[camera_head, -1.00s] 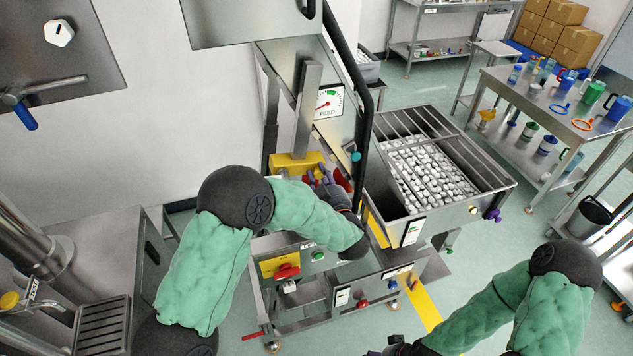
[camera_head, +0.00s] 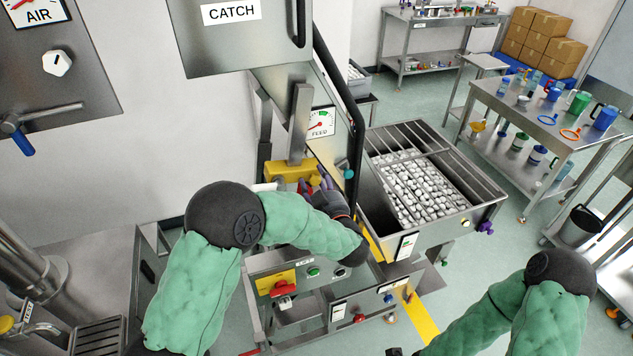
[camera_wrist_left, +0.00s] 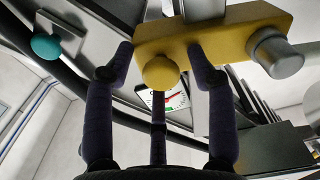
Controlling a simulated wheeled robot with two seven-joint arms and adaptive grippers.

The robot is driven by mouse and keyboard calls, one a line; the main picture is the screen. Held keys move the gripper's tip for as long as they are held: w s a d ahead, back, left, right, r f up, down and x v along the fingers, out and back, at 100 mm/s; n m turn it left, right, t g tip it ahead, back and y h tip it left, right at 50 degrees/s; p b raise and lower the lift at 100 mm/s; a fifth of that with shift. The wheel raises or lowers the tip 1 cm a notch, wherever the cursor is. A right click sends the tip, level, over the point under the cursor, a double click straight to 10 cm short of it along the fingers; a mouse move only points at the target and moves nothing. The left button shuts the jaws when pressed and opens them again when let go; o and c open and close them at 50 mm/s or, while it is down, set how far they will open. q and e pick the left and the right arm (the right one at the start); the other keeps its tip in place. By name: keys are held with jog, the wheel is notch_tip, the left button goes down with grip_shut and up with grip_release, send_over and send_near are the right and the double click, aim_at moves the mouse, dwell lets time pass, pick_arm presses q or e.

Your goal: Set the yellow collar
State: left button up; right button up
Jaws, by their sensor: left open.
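The yellow collar (camera_head: 288,172) is a block around the grey upright post of the steel machine in the head view. In the left wrist view it is a yellow bar (camera_wrist_left: 222,38) across the top, with a round yellow knob (camera_wrist_left: 160,73) and a grey cylinder at its right end. My left gripper (camera_head: 314,188) is just right of and below the collar. In the left wrist view its fingers (camera_wrist_left: 163,55) are spread on either side of the knob; contact cannot be told. Only a dark bit of my right gripper (camera_head: 396,352) shows at the bottom edge.
A steel bin of white caps (camera_head: 425,188) stands right of the machine. A dark curved rail (camera_head: 345,100) runs close beside my left gripper. A FEED gauge (camera_head: 321,122) is above it. A red knob on a yellow panel (camera_head: 282,288) is below my left forearm.

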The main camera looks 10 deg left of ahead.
pick_arm(q)
jog(key=v, duration=1.2)
notch_tip(320, 180, down, 32)
jog(key=a+m+g+h+b, duration=0.1)
jog(key=m+g+h+b, duration=0.35)
jog(key=h+b, duration=0.35)
jog(key=s+f+g+h+b, duration=0.4)
jog(key=s+f+g, duration=0.6)
jog(key=s+f, duration=0.9)
jog(key=s+m+h, duration=0.1)
jog(key=s+h, duration=0.1)
jog(key=s, duration=0.2)
jog(key=shift+s+d, duration=0.2)
jog(key=shift+d, duration=0.2)
jog(key=shift+w+f, duration=0.1)
